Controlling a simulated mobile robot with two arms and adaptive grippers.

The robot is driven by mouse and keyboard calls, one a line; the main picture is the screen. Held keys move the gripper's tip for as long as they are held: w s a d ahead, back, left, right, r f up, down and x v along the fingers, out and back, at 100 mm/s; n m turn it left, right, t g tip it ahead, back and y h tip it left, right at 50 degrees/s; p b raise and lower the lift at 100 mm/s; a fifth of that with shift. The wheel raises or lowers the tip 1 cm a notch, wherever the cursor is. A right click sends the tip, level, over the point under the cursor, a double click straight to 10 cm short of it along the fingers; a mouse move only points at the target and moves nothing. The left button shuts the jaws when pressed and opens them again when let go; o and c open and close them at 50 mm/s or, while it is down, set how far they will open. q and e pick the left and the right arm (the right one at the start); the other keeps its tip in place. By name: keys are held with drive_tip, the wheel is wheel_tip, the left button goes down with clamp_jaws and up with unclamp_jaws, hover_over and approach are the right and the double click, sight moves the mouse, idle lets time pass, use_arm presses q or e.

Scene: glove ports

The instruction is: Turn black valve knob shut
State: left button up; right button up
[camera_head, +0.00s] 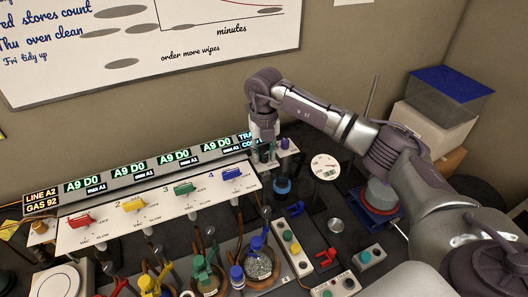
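My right arm reaches in from the right, and its gripper (265,153) points down at the right end of the valve panel (150,212). The dark fingers are small and blend into dark parts there, so I cannot tell whether they are open or shut. I cannot make out a black valve knob clearly; one may be hidden at the fingers. The panel carries a red handle (80,220), a yellow handle (133,204), a green handle (183,187) and a blue handle (231,174). My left gripper is not in view.
A purple knob (285,143) stands just right of the gripper. A lit display strip (155,160) runs behind the panel. Glass flasks (258,265) and clamps crowd the front. A button box (291,248) and a round white dial (325,167) lie right. Stacked boxes (435,125) stand behind my arm.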

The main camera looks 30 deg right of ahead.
clamp_jaws()
drive_tip(key=n+b, duration=0.2)
drive_tip(key=b, duration=0.1)
drive_tip(key=shift+f+n, duration=0.2)
drive_tip(key=shift+n, duration=0.1)
drive_tip(key=n+b, duration=0.4)
drive_tip(key=n, duration=0.1)
drive_tip(key=n+b, duration=0.3)
drive_tip(key=n, duration=0.2)
drive_tip(key=shift+r, duration=0.15)
drive_tip(key=n+b, duration=0.1)
drive_tip(key=n, duration=0.4)
drive_tip(key=shift+a+r+b, duration=0.1)
drive_tip(key=shift+b, duration=0.2)
drive_tip(key=shift+n, duration=0.3)
